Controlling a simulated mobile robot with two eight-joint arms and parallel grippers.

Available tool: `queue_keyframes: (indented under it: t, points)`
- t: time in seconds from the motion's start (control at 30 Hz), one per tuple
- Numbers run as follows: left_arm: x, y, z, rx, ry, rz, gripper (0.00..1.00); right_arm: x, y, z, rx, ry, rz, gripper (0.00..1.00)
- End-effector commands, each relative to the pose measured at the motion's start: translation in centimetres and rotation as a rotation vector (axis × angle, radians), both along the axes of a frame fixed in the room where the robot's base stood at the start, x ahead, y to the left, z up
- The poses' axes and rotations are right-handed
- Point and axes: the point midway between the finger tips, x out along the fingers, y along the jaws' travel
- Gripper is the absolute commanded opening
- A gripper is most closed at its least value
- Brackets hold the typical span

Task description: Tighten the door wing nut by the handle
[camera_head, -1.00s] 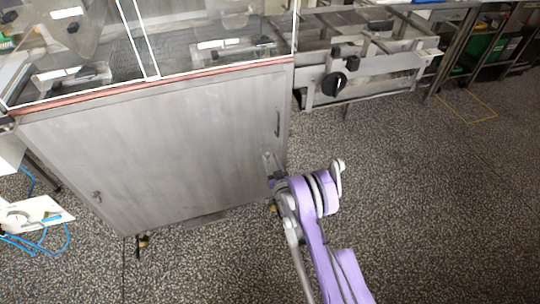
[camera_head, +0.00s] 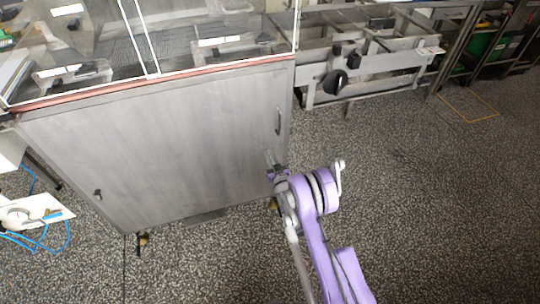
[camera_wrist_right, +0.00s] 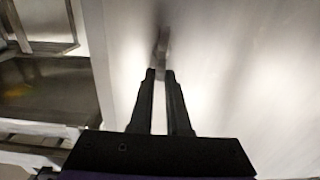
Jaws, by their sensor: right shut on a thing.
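The grey metal door (camera_head: 170,150) of the machine cabinet is closed. A slim upright handle (camera_head: 278,123) sits near its right edge. My right gripper (camera_head: 268,154) is against the door just below this handle. In the right wrist view its two dark fingers (camera_wrist_right: 160,74) point at the door and are shut on a small grey metal piece, likely the wing nut (camera_wrist_right: 160,73), mostly hidden between the tips. A narrow brownish metal shape stands just beyond the fingertips. My left gripper is in neither view.
A small dark fastener (camera_head: 97,194) sits at the door's lower left. A conveyor frame (camera_head: 380,75) with a black knob (camera_head: 334,83) stands to the right. A white board (camera_head: 35,212) with blue hoses is at the left. Speckled floor (camera_head: 430,200) is clear at the right.

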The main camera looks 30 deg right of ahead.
Motion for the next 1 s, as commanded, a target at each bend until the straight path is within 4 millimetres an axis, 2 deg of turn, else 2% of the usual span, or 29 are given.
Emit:
queue_keyframes:
  t: [0.27,0.47,1.0]
  points:
    - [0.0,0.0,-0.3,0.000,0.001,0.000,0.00,0.0,-0.1,0.0,0.031,-0.007,0.000,0.00]
    - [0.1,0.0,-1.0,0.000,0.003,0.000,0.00,-0.1,-0.4,-0.1,0.128,-0.031,0.000,0.00]
    - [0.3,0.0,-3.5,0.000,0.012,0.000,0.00,-0.4,-1.8,-0.7,0.593,-0.142,-0.004,0.00]
